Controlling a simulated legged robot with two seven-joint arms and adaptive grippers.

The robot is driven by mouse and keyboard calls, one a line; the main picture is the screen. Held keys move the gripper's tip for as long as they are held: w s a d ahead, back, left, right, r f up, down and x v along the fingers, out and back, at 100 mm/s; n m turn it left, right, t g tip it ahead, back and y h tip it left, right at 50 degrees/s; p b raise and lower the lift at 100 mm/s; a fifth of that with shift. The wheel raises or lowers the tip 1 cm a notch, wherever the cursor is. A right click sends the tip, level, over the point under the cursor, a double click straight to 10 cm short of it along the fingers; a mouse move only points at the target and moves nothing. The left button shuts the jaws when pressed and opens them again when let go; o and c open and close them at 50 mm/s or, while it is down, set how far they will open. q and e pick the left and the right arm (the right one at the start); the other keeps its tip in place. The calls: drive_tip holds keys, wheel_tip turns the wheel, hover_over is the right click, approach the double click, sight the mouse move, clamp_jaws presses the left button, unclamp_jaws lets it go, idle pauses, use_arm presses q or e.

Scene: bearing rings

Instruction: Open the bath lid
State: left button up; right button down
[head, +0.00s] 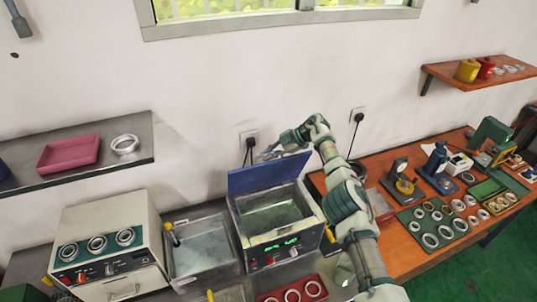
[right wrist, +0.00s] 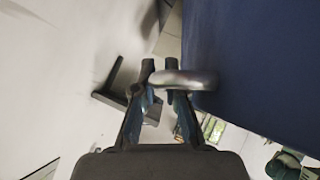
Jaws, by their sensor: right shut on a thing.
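The bath (head: 309,238) is a metal box with green lit digits on its front and an open basin holding liquid. Its blue lid (head: 262,176) stands raised, close to upright, along the rear edge. My right gripper (head: 268,152) is at the lid's top edge. In the right wrist view my right gripper (right wrist: 160,68) is shut on the grey metal lid handle (right wrist: 192,79), beside the blue lid face (right wrist: 265,55). The exact grip is partly hidden by the fingers. My left gripper is not in view.
An open metal tank (head: 203,262) stands left of the bath, and a heater box with rings (head: 105,240) further left. A red ring tray (head: 268,298) lies in front. A wooden bench (head: 400,262) with tools and rings is right. The wall is close behind the lid.

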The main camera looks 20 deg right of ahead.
drive_tip(key=shift+d, duration=0.35)
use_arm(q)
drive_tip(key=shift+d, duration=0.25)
use_arm(e)
drive_tip(key=c, duration=1.5)
unclamp_jaws()
drive_tip(key=shift+d, duration=0.6)
drive_tip(key=shift+d+r, duration=0.1)
drive_tip(key=shift+d, duration=0.15)
drive_tip(key=v, duration=0.5)
drive_tip(key=shift+a+r, duration=0.2)
drive_tip(key=shift+a, duration=0.1)
drive_tip(key=shift+s+d+r, duration=0.3)
drive_tip(key=shift+d, duration=0.3)
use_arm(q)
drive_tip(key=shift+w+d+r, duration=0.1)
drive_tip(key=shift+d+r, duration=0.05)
use_arm(e)
drive_tip(key=shift+d+f, duration=0.1)
drive_tip(key=shift+d, duration=0.35)
